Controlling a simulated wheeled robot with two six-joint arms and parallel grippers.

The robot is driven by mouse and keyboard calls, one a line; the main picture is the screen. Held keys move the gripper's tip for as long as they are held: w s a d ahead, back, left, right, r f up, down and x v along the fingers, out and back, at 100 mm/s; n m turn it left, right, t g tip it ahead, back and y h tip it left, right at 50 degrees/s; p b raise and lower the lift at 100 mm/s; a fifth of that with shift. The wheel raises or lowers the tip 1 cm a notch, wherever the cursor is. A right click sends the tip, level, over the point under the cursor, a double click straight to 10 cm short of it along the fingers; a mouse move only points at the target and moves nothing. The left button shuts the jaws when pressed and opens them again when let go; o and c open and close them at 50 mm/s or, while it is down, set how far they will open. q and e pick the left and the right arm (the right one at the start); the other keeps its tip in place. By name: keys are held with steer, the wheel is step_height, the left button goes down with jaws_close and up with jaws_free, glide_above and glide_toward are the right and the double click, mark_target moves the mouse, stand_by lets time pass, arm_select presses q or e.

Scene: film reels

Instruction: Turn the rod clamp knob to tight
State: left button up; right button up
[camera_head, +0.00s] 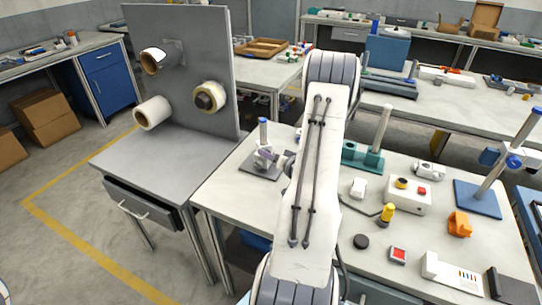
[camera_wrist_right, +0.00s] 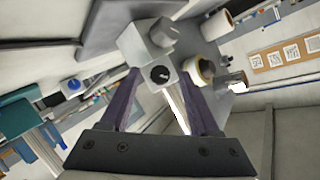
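A small stand has a dark base plate (camera_head: 260,166) and an upright rod with a blue top (camera_head: 263,131). In the right wrist view, a light grey clamp block (camera_wrist_right: 146,50) carries a round black knob (camera_wrist_right: 160,75) with a white mark. A grey cylindrical part (camera_wrist_right: 164,32) sticks out above it. My right gripper (camera_wrist_right: 160,76) has its purple fingers apart, one on either side of the knob. Contact with it cannot be told. My left gripper is out of view.
A grey panel (camera_head: 185,60) with several rolls stands left of the stand. Right of my arm are a green-based rod stand (camera_head: 362,158), a control box (camera_head: 407,196) and a blue-based rod stand (camera_head: 478,199). The front right bench holds several small items.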

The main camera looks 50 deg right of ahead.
steer(key=v, duration=1)
steer(key=shift+s+b, duration=0.2)
steer(key=shift+b, duration=0.2)
